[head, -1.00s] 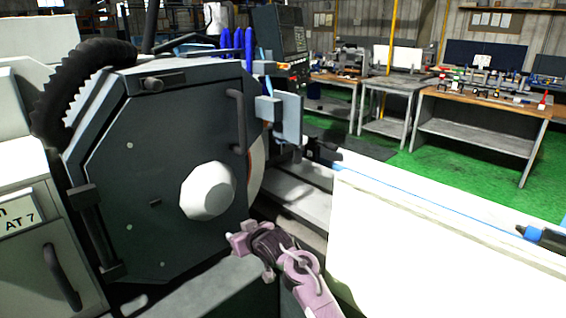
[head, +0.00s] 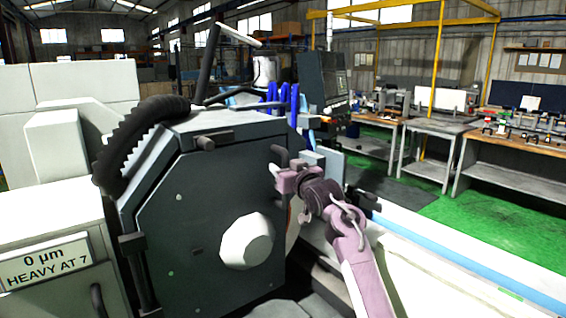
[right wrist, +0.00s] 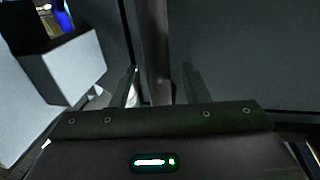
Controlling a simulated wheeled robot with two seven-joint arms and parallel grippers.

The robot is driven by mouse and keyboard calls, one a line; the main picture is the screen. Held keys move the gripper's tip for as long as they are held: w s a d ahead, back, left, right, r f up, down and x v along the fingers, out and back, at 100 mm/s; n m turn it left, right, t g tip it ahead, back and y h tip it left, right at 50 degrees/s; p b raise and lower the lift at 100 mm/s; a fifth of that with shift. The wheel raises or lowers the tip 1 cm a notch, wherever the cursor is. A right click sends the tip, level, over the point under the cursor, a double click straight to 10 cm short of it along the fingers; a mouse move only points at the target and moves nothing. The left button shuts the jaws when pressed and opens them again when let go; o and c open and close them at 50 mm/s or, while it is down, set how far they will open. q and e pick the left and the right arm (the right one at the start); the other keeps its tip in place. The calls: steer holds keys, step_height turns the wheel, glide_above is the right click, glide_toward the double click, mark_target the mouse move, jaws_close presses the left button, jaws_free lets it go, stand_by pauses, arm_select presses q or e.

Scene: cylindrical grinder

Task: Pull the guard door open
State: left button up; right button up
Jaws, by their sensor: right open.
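The guard door (head: 200,220) is a dark grey, many-sided panel with a pale round hub, and it looks shut over the grinding wheel. Its dark bar handle (head: 279,153) is at the door's right side, partly hidden behind my right gripper (head: 284,180). In the right wrist view, the handle (right wrist: 154,50) runs upright between the two fingers of my right gripper (right wrist: 161,85). The fingers are open, with a gap visible on each side of the bar. My left gripper is in neither view.
A white machine cover (head: 420,270) lies to the right of my right arm. A black ribbed hose (head: 135,140) arches over the door's upper left. A control panel (head: 322,80) stands behind. Workbenches (head: 500,160) stand across the green floor.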

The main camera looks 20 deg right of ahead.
steer(key=shift+w+a, duration=0.1)
steer(key=shift+w, duration=0.6)
jaws_close()
